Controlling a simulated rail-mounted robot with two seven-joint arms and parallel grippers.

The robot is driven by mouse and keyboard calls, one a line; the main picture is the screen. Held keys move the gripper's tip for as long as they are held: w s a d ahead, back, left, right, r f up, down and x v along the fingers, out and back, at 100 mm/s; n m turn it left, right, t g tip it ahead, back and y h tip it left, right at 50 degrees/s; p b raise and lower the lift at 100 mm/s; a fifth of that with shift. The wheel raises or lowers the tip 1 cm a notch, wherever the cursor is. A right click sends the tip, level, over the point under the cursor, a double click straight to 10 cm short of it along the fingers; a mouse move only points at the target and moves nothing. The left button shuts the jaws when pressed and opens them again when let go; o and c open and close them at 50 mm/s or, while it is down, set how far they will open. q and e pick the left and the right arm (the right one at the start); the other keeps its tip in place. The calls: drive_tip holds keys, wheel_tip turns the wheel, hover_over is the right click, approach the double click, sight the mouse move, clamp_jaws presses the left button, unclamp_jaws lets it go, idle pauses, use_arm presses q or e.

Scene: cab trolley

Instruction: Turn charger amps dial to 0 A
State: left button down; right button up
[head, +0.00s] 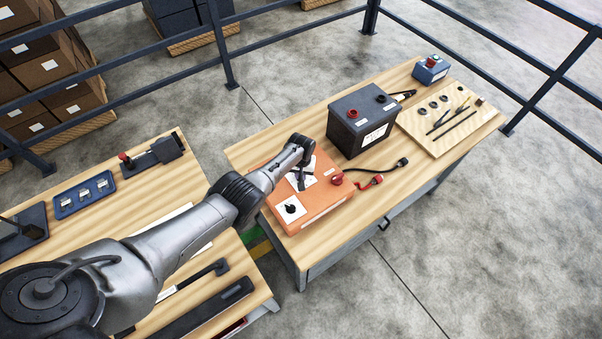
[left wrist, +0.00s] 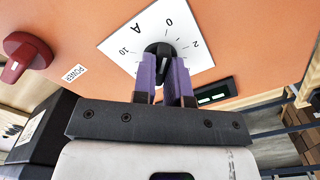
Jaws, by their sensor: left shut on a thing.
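The orange charger (head: 318,202) lies on the right-hand wooden bench in the head view. In the left wrist view its white amps plate (left wrist: 205,62) carries an "A" and the marks 10, 0 and 2. The black amps dial (left wrist: 158,47) sits at the plate's middle. My left gripper (left wrist: 166,72) has its two purple fingers shut on the dial, one on each side. A pale mark on the dial's top faces up and right, toward the 0 and 2 side; its exact reading is unclear. In the head view my left gripper (head: 301,180) covers this dial. My right gripper is out of view.
A second black dial (head: 290,208) and a red knob (head: 337,178) are on the charger; the red knob, beside a POWER label, also shows in the left wrist view (left wrist: 22,58). A dark battery (head: 361,125) stands behind. Cable clamps (head: 378,179) lie to the right.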

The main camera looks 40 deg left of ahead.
use_arm(q)
drive_tip(key=shift+w+r, duration=0.1)
drive_tip(key=shift+r, duration=0.05)
drive_tip(key=c, duration=1.2)
unclamp_jaws()
drive_tip(key=shift+o, duration=0.2)
wheel_tip(320, 180, up, 6)
drive_tip(key=p, duration=0.3)
drive_tip(key=shift+f+p, duration=0.25)
drive_tip(key=shift+p, duration=0.05)
wheel_tip(320, 180, up, 8)
drive_tip(key=p, duration=0.1)
